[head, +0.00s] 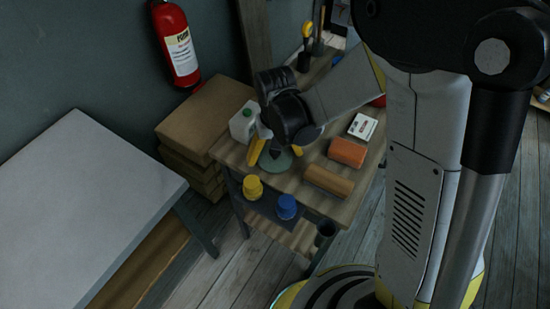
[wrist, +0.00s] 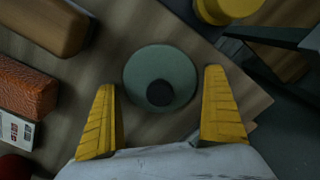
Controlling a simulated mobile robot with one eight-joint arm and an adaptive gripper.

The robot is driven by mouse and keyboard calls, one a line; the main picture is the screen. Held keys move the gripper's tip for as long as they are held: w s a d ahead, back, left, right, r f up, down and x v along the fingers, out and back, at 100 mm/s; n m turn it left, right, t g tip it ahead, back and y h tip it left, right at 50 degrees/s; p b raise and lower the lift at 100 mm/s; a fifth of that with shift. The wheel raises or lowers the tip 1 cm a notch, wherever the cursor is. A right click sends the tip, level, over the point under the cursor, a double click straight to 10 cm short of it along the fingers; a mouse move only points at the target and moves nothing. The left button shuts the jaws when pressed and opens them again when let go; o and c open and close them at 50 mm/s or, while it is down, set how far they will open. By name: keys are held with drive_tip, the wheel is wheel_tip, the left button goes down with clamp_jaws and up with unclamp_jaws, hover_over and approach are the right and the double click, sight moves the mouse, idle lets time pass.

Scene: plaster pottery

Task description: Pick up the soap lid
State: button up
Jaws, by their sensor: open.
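The soap lid (wrist: 137,72) is a round grey-green disc with a dark round knob, lying on the wooden table top (wrist: 130,30). In the head view, the lid (head: 275,163) shows near the table's front left corner, partly hidden by my gripper. My gripper (wrist: 160,81) is open and empty, with its yellow fingers on either side of the lid in the wrist view. The fingers look apart from the lid. In the head view, my gripper (head: 274,151) points down over the lid; its height above the table is hard to tell.
A brown block (head: 326,181), an orange-red brick (head: 347,152) and a white box (head: 363,127) lie right of the lid. A white jug with a green cap (head: 242,124) stands behind it. Yellow (head: 252,187) and blue (head: 287,206) containers sit on a lower shelf.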

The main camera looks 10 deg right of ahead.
drive_tip(key=c, duration=1.1)
drive_tip(key=shift+r, duration=0.1)
